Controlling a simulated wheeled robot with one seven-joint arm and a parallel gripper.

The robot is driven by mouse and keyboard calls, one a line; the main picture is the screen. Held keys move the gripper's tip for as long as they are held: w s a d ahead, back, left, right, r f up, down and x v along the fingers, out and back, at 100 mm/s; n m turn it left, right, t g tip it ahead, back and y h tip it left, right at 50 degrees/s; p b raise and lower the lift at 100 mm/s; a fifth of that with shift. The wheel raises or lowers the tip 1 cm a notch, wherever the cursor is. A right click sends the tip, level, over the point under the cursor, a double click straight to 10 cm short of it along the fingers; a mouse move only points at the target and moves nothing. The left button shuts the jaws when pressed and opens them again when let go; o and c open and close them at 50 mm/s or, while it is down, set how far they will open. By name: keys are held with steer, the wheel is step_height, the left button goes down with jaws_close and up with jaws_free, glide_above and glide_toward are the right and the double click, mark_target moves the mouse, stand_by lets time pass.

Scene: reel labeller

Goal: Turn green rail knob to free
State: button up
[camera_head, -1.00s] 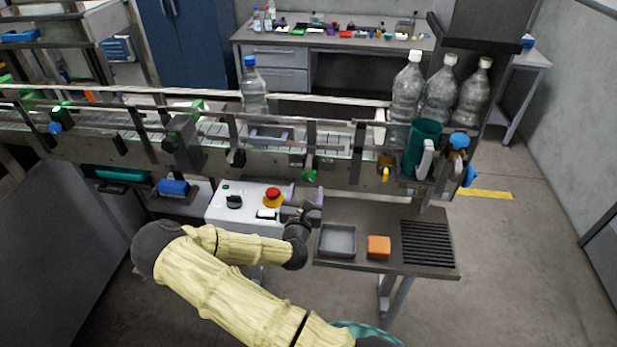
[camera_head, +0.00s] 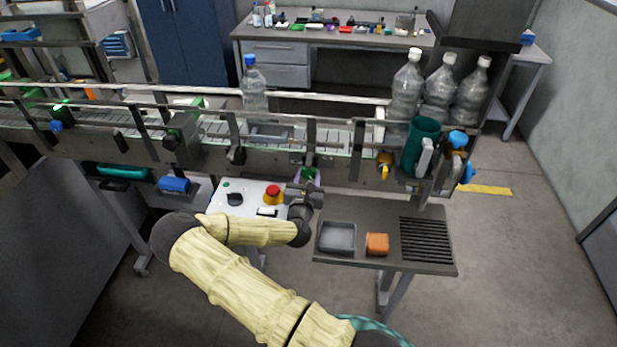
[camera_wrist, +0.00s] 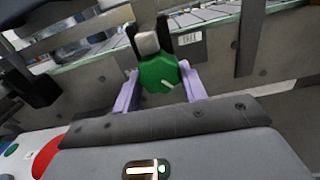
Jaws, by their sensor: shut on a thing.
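The green rail knob (camera_wrist: 162,76) sits on the front side of the conveyor, with a white pointer line on its face aimed to the lower right in the wrist view. In the head view the knob (camera_head: 309,174) is small and partly covered by my gripper (camera_head: 307,177). In the wrist view my gripper (camera_wrist: 160,88) has its two lilac fingers on the left and right sides of the knob, shut on it. A small label (camera_wrist: 189,38) stands up and to the right of the knob; its lettering is hard to read.
A white control box with a red stop button (camera_head: 272,193) stands just below and left of my gripper. A yellow knob (camera_head: 384,172) is on the conveyor to the right.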

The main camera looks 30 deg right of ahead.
steer(key=shift+r+n+p, duration=0.2)
steer(key=shift+n+p, duration=0.3)
steer(key=shift+p, duration=0.3)
steer(key=shift+f+n, duration=0.2)
steer(key=shift+n, duration=0.1)
steer(key=o, duration=1)
steer(key=shift+c, duration=0.2)
steer(key=b+v, duration=0.3)
steer(key=v, duration=1.4)
steer(key=shift+s, duration=0.25)
steer(key=shift+a, duration=0.1)
